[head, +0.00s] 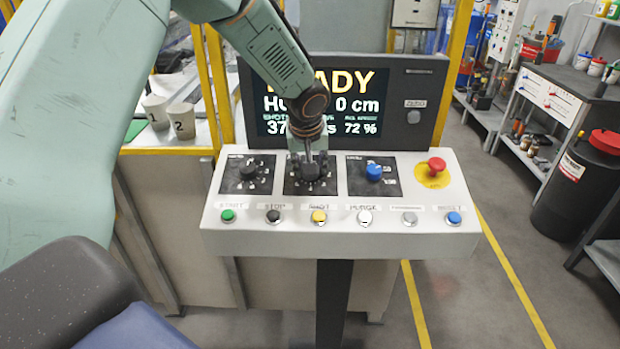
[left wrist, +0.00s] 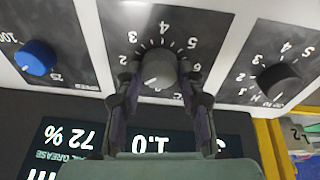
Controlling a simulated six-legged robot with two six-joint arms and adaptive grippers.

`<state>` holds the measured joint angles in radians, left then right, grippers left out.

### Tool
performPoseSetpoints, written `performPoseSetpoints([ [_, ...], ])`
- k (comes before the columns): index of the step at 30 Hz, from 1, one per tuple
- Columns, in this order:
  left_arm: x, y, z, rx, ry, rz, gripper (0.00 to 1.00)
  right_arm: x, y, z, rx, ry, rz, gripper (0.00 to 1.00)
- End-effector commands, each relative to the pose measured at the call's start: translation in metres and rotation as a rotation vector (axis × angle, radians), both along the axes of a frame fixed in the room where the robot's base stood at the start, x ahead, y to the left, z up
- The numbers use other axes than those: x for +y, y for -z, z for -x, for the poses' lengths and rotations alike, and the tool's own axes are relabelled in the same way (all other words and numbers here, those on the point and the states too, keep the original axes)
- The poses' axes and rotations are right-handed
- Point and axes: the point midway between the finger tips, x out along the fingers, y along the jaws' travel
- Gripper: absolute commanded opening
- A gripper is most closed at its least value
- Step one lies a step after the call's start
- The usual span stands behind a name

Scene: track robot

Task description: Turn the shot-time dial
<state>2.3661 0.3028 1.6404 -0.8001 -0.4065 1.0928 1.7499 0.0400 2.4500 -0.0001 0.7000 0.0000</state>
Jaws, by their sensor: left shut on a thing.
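The middle dial (head: 311,173), a dark knob on a black plate, is on the sloping console between another black dial and a blue knob. My left gripper (head: 309,163) reaches down onto it and partly hides its plate and label. In the left wrist view, the dial (left wrist: 159,70) sits between the two fingers of my left gripper (left wrist: 159,80), which are shut on its sides. This view is upside down. The knob has a white mark, and white numbers ring it. My right gripper is not in view.
The left black dial (head: 251,173), blue knob (head: 374,172) and red emergency button (head: 436,165) flank the middle dial. A row of push buttons, including a yellow one (head: 319,216), lies in front. The screen (head: 352,100) stands close behind, partly covered by my arm.

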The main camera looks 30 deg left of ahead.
Motion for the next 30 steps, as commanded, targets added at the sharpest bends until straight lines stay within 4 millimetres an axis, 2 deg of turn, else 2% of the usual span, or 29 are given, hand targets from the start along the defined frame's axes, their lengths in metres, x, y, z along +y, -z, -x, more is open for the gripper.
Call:
performPoseSetpoints([
  [1, 0.000, 0.004, -0.002, -0.011, -0.031, 0.006, 0.07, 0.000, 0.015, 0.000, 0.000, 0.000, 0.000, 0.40],
  [15, -0.001, 0.002, -0.002, -0.062, -0.390, 0.088, 0.07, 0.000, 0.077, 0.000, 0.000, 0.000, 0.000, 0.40],
  [21, -0.001, 0.001, -0.002, -0.086, -0.556, 0.126, 0.07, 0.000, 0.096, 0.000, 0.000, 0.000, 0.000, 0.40],
  [30, -0.001, -0.001, -0.001, -0.109, -0.745, 0.170, 0.07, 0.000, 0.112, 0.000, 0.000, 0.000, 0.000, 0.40],
])
